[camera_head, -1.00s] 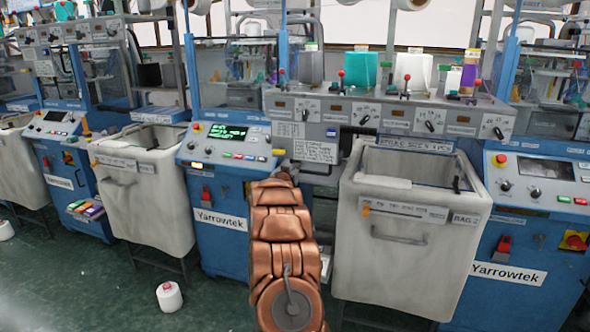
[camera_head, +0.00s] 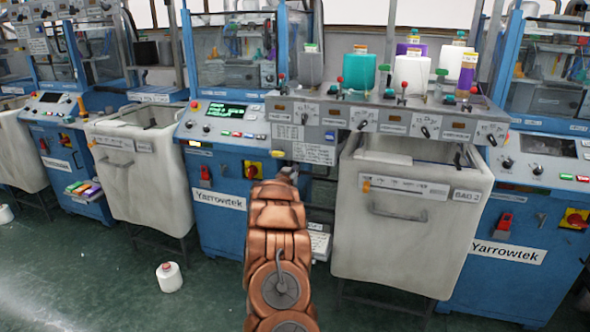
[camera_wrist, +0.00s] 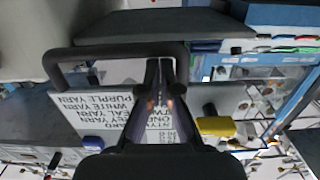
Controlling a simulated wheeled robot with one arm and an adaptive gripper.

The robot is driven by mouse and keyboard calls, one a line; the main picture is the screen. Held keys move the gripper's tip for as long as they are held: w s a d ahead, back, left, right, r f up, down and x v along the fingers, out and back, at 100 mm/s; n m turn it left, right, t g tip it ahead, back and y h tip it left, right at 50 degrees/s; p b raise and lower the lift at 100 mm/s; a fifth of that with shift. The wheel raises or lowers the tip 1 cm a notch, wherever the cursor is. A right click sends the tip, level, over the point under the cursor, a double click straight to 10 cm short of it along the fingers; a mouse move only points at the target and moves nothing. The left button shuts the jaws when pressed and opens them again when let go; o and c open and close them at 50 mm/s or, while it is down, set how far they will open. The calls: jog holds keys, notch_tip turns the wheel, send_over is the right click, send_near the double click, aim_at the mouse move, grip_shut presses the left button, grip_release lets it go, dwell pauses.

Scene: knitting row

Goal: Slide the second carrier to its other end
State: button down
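Several small carriers with ball-topped levers stand along the top of the grey machine bed (camera_head: 390,118). Red-topped levers show at the left end (camera_head: 281,78), by the teal cone (camera_head: 340,81), by the white cone (camera_head: 405,86) and by the purple cone (camera_head: 478,85). I cannot tell which is the second carrier. My gripper (camera_head: 288,170) is low in front of the machine, below the bed and apart from every carrier. In the wrist view, its two dark fingers (camera_wrist: 160,68) lie close together with nothing seen between them. A printed sign (camera_wrist: 110,115) appears upside down behind them.
Grey (camera_head: 310,67), teal (camera_head: 362,71), white (camera_head: 411,74) and purple (camera_head: 467,72) cones stand behind the bed. A pale bin (camera_head: 400,230) stands right of my arm; another bin (camera_head: 140,180) is further left. A white cone (camera_head: 168,277) sits on the floor at left.

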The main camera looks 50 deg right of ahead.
jog(key=shift+a+f, duration=0.1)
jog(key=shift+f, duration=0.65)
jog(key=r+v, duration=0.1)
jog(key=v, duration=0.9)
jog(key=shift+r, duration=0.3)
